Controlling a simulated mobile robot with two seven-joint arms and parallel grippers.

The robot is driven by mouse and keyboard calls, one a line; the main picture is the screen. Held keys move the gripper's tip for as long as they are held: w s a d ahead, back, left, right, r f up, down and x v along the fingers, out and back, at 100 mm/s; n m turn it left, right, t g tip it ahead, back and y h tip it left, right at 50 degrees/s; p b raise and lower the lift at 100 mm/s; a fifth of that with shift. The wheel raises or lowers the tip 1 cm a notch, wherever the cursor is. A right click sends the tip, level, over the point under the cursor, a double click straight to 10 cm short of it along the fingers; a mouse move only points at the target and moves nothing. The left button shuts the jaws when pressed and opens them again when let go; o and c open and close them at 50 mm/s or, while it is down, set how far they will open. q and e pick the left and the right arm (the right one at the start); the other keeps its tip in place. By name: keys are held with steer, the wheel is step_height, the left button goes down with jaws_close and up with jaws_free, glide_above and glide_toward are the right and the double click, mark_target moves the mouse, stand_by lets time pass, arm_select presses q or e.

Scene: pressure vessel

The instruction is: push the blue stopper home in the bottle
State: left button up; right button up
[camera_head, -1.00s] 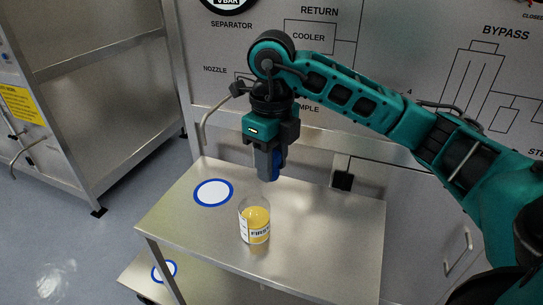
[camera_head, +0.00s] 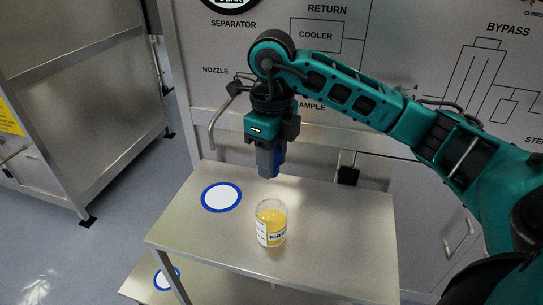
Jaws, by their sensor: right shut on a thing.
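The bottle (camera_head: 271,228) is a clear, short jar with yellow contents and a white label, upright on the metal table. Its mouth looks open at the top. My right gripper (camera_head: 269,175) points down above the bottle, apart from it, with a gap between the fingertips and the rim in the picture. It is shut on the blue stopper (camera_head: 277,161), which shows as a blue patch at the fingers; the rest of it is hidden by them. My left gripper is not in view.
The metal table (camera_head: 335,245) has a white disc with a blue ring (camera_head: 221,197) left of the bottle; otherwise its top is clear. A labelled panel (camera_head: 345,75) with a bent pipe handle (camera_head: 213,130) stands behind. A metal cabinet (camera_head: 85,110) stands at left.

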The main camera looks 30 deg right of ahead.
steer(key=shift+f+b, duration=2.45)
steer(key=shift+f, duration=0.5)
steer(key=shift+f+b, duration=1.1)
steer(key=shift+f, duration=0.05)
steer(key=o, duration=1.1)
